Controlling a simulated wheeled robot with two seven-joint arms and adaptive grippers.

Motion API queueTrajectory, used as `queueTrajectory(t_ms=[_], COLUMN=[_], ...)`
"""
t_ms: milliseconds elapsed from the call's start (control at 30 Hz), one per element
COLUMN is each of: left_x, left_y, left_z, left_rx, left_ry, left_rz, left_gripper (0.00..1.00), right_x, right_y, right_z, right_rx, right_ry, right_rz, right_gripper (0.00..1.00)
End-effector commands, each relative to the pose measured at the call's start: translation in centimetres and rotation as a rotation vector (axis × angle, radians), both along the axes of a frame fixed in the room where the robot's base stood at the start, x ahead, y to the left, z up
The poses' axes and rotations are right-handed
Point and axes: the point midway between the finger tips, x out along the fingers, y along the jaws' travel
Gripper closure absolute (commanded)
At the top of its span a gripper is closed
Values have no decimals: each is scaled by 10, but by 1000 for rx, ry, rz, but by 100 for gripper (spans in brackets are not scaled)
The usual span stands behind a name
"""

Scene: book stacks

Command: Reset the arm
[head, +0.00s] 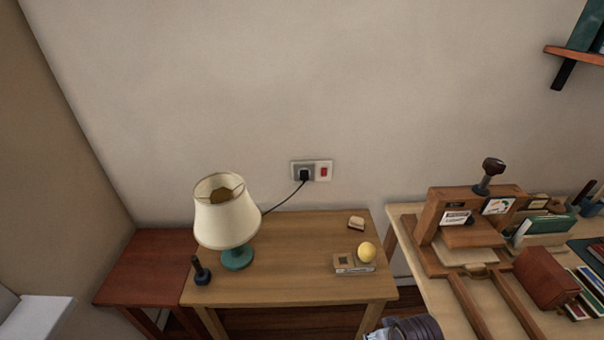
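Neither of my grippers shows in the head view. A dark grey, ribbed piece with a pale end juts in at the bottom edge, right of centre. It looks like part of one of my arms, but most of it is cut off by the frame. No fingertips are visible on it, and I cannot tell which arm it belongs to.
A wooden table (300,235) holds a cream-shaded lamp (227,218), a small dark blue object (201,272), a yellow ball (366,252) and a small block (356,223). A reddish side table (145,265) adjoins it. A desk (440,295) with a wooden stand and books is at right.

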Motion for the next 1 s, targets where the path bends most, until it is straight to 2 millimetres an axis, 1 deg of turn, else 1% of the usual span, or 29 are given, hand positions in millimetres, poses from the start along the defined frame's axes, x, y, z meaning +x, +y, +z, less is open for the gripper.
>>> queueTrajectory(t_ms=[33, 100, 200, 467, 767, 867, 1000], left_x=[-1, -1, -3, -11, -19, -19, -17], left_y=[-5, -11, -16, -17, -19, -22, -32], left_z=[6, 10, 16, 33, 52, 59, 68], left_rx=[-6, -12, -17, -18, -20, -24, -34], left_ry=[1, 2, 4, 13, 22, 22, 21], left_rz=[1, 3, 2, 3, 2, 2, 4], left_gripper=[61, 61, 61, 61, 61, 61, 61], right_x=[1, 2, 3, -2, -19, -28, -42], right_y=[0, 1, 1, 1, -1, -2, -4], right_z=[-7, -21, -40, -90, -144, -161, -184], right_rx=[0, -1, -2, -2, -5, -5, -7], right_ry=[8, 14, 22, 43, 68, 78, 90], right_rz=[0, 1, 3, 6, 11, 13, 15], right_gripper=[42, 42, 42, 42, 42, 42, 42])
